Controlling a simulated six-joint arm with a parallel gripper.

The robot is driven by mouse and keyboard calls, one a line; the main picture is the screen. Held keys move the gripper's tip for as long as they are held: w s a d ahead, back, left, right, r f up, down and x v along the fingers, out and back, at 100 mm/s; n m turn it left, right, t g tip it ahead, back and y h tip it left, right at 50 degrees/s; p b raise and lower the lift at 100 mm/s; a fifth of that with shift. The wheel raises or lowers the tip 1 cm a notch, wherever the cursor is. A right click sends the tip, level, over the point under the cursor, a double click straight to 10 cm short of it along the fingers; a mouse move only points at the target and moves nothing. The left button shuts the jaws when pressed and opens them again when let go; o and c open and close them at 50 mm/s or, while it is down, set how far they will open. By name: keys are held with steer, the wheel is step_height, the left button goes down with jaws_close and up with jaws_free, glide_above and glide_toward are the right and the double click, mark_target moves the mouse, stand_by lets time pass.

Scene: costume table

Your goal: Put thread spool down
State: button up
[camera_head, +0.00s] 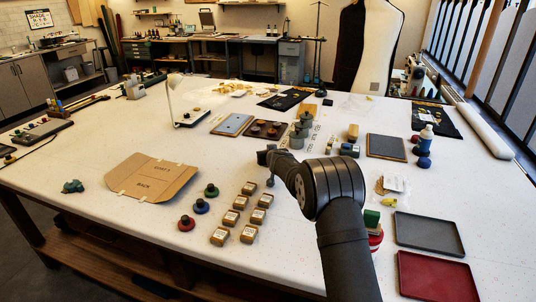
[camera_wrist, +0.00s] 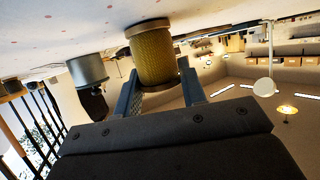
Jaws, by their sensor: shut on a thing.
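In the wrist view, where the table appears at the top, a yellow-gold thread spool (camera_wrist: 153,62) with tan ends sits between the two blue-grey fingers of my gripper (camera_wrist: 159,86). The gripper is shut on it. The spool's tan end is close to the white tabletop (camera_wrist: 40,30); I cannot tell whether it touches. In the head view my gripper (camera_head: 268,164) is low over the middle of the table, and I cannot make out the spool there.
A grey cylinder (camera_wrist: 88,69) stands beside the spool in the wrist view. In the head view, grey-green canisters (camera_head: 298,136) stand just behind my gripper. Small labelled boxes (camera_head: 241,202) and a cardboard sheet (camera_head: 152,177) lie in front and left. A red tray (camera_head: 436,278) lies at front right.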

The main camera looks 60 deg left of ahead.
steer(key=shift+f, duration=0.45)
steer(key=shift+s+d+f, duration=0.1)
steer(key=shift+d+f, duration=0.1)
steer(key=shift+f, duration=0.2)
steer(key=o, duration=1.1)
steer(key=shift+c, duration=0.2)
steer(key=shift+a+r, duration=0.1)
steer(key=shift+r, duration=0.4)
steer(key=shift+s+d+r, duration=0.1)
steer(key=shift+d+r, duration=0.5)
steer(key=shift+d, duration=0.05)
steer(key=shift+v, duration=1.2)
